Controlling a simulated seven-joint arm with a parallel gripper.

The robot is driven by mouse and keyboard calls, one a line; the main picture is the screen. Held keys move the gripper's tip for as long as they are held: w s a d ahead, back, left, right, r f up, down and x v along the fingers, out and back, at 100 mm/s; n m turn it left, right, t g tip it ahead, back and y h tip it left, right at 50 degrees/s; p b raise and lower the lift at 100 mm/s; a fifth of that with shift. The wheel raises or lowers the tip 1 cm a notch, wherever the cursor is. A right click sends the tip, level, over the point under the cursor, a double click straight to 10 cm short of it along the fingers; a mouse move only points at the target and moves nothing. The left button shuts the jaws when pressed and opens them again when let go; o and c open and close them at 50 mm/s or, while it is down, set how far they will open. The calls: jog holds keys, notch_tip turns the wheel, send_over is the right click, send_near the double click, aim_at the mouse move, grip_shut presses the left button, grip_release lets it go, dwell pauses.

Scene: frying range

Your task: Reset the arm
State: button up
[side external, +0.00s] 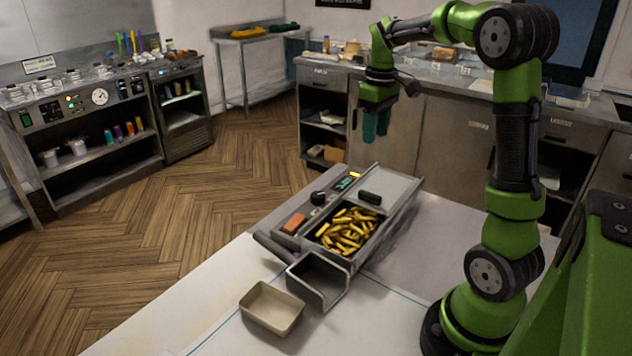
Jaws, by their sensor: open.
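My green and black arm stands at the right of the side external view, bent up and over to the left. My gripper (377,136) hangs high above the far end of the frying unit, fingers pointing down. Its teal fingers are a little apart, with nothing seen between them. It touches nothing.
The frying unit (392,186) on the white table (405,318) holds golden fries (347,232). A grey open bin (318,280) adjoins its near end. A beige tray (271,309) sits in front. Counters (440,135) stand behind.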

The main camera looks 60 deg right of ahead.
jog(key=s+a+m+t+y, duration=0.1)
jog(key=s+a+t, duration=0.2)
jog(key=a, duration=0.9)
jog(key=s+a+m+t+y, duration=0.1)
jog(key=s+a+t, duration=0.2)
jog(key=a, duration=1)
jog(key=s, duration=0.3)
jog(key=shift+a+r+m+t, duration=0.15)
jog(key=shift+r+m+t, duration=0.2)
jog(key=shift+m+t, duration=0.05)
